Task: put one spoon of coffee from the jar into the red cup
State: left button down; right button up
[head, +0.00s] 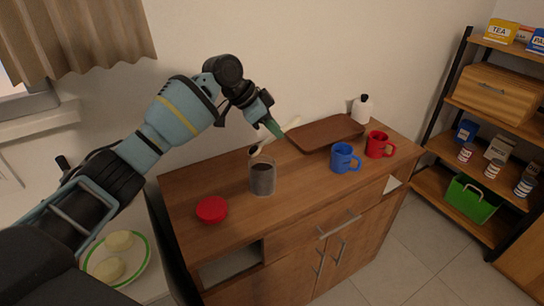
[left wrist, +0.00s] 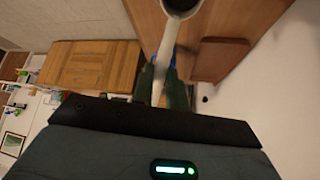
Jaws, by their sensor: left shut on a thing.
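My left gripper (head: 276,130) is shut on the light handle of a spoon (head: 264,142), above the cabinet top. The spoon's bowl is just above the open mouth of the jar (head: 262,181) and looks dark inside. In the left wrist view the spoon's handle (left wrist: 163,55) runs up from between the green fingers (left wrist: 160,88) to a bowl with dark content, cut by the top edge. The jar is grey and see-through, with dark coffee in it. The red cup (head: 377,147) stands upright at the right, well away from the spoon. My right gripper is not in view.
A blue cup (head: 342,160) stands between the jar and the red cup. A brown tray (head: 325,133) and a white bottle (head: 361,110) are at the back. A red lid (head: 212,209) lies left of the jar. The front middle of the cabinet top (head: 305,183) is clear.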

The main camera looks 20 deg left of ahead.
pick_arm(q)
jog(key=shift+r+g+y+p, duration=0.4)
jog(key=shift+r+g+y, duration=0.15)
jog(key=shift+y, duration=0.35)
jog(key=shift+f+g+y, duration=0.15)
jog(key=shift+g+y, duration=0.4)
jog(key=shift+y, duration=0.35)
jog(key=shift+r+g+y, duration=0.4)
jog(key=shift+r+y, duration=0.1)
